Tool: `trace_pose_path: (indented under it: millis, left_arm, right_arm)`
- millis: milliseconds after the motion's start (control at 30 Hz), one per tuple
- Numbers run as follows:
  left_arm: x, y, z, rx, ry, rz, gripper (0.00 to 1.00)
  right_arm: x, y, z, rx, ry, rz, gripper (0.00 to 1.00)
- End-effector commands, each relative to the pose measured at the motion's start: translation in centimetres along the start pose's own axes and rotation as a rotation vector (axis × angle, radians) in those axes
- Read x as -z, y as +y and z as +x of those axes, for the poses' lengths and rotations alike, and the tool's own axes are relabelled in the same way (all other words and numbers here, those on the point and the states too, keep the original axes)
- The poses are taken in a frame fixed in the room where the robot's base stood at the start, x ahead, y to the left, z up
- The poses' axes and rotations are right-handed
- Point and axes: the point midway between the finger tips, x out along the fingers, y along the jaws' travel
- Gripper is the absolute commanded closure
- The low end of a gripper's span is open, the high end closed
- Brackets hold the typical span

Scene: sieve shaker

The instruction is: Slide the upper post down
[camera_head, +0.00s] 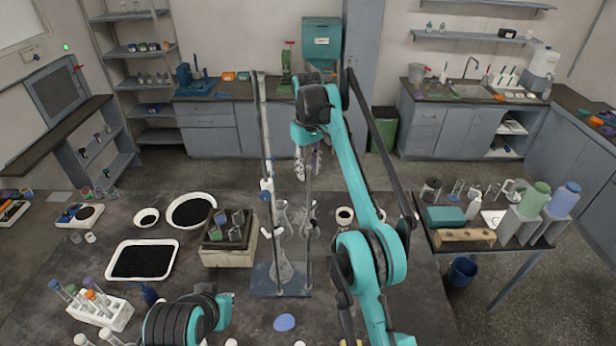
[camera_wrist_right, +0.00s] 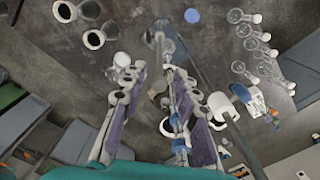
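A lab stand has a blue base plate (camera_head: 264,284) on the dark table, with a tall thin post (camera_head: 264,125) on its left and a shorter post (camera_head: 308,225) on its right. A blue-and-white clamp (camera_head: 267,187) sits on the tall post. My right gripper (camera_head: 307,165) points down at the shorter post's upper end. In the right wrist view the gripper's purple-padded fingers (camera_wrist_right: 160,120) stand apart, with a rod and fittings between and beyond them. Contact with the post cannot be told. Part of my left arm shows at the lower left; its gripper is not visible.
Glass flasks (camera_head: 282,262) stand close around the posts. A side table (camera_head: 462,231) with bottles stands right.

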Motion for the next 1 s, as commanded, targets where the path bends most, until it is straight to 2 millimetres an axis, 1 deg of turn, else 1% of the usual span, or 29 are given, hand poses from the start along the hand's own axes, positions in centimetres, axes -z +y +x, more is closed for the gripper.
trace_pose_path:
  millis: [200,500,633,900,933,967,1000]
  left_arm:
    - [-1.2,0.0,1.6,0.0,0.0,0.0,1.0]
    - [-1.0,0.0,1.4,0.0,0.0,0.0,1.0]
    - [-1.0,0.0,1.4,0.0,0.0,0.0,1.0]
    - [-1.0,0.0,1.4,0.0,0.0,0.0,1.0]
    - [-1.0,0.0,1.4,0.0,0.0,0.0,1.0]
    - [-1.0,0.0,1.4,0.0,0.0,0.0,1.0]
    - [-1.0,0.0,1.4,0.0,0.0,0.0,1.0]
  right_arm:
    - [0.0,0.0,3.3,0.0,-0.001,0.0,0.7]
    - [0.0,0.0,6.7,0.0,0.0,0.0,0.7]
    - [0.0,0.0,7.5,0.0,0.0,0.0,0.7]
    - [0.0,0.0,7.7,0.0,0.0,0.0,0.7]
    - [0.0,0.0,7.7,0.0,0.0,0.0,0.73]
    - [0.0,0.0,7.7,0.0,0.0,0.0,0.81]
    - [0.0,0.0,7.7,0.0,0.0,0.0,0.91]
